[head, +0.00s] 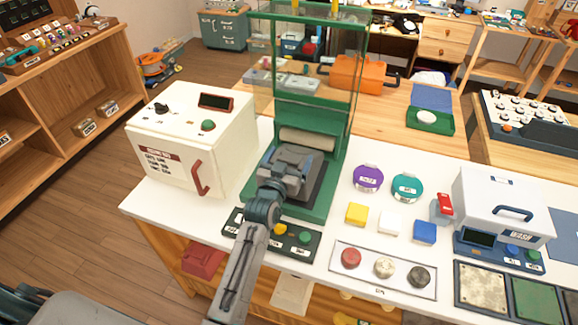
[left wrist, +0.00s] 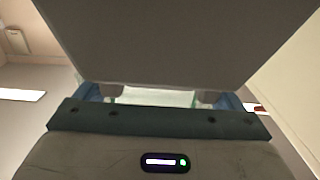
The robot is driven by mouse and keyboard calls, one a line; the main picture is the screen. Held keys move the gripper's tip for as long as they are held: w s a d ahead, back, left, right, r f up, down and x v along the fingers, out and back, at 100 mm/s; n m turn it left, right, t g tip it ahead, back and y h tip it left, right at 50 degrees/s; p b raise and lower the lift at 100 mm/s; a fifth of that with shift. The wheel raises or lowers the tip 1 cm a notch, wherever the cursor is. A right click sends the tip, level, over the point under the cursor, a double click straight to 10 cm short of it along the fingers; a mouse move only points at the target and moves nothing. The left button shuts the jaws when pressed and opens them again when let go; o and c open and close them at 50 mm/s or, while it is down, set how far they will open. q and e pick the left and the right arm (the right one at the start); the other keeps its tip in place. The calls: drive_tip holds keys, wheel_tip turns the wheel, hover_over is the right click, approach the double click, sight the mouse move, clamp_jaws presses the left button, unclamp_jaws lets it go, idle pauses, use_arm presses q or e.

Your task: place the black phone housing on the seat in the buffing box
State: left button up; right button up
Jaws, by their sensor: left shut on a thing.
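The buffing box (head: 325,205) is a tall green frame with clear walls and a pale roller (head: 307,140) inside; its front is open. My left gripper (head: 297,157) reaches into it from the front, low and just before the roller. In the left wrist view, my left gripper (left wrist: 157,97) is shut on a broad dark grey piece, the black phone housing (left wrist: 180,40), which fills the upper picture. In the head view my gripper covers most of this area, so I cannot tell whether the housing touches the seat. The seat is hidden or cannot be told apart. My right gripper is not in view.
A button panel (head: 301,255) lies in front of the box. A cream oven-like box (head: 165,150) stands left, close to it. Purple (head: 368,178) and teal (head: 407,187) round containers, small coloured blocks and a white lidded box (head: 500,205) stand right. An orange case (head: 357,75) is behind.

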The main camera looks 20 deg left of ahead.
use_arm(q)
drive_tip(key=shift+f, duration=0.2)
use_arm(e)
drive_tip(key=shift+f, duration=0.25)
use_arm(q)
drive_tip(key=shift+f, duration=0.65)
drive_tip(key=o, duration=1.3)
drive_tip(key=shift+r, duration=0.75)
drive_tip(key=s+b, duration=0.3)
drive_tip(key=s, duration=0.9)
drive_tip(key=shift+a, duration=0.2)
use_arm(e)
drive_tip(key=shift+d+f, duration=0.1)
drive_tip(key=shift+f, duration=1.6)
use_arm(q)
drive_tip(key=shift+f, duration=0.15)
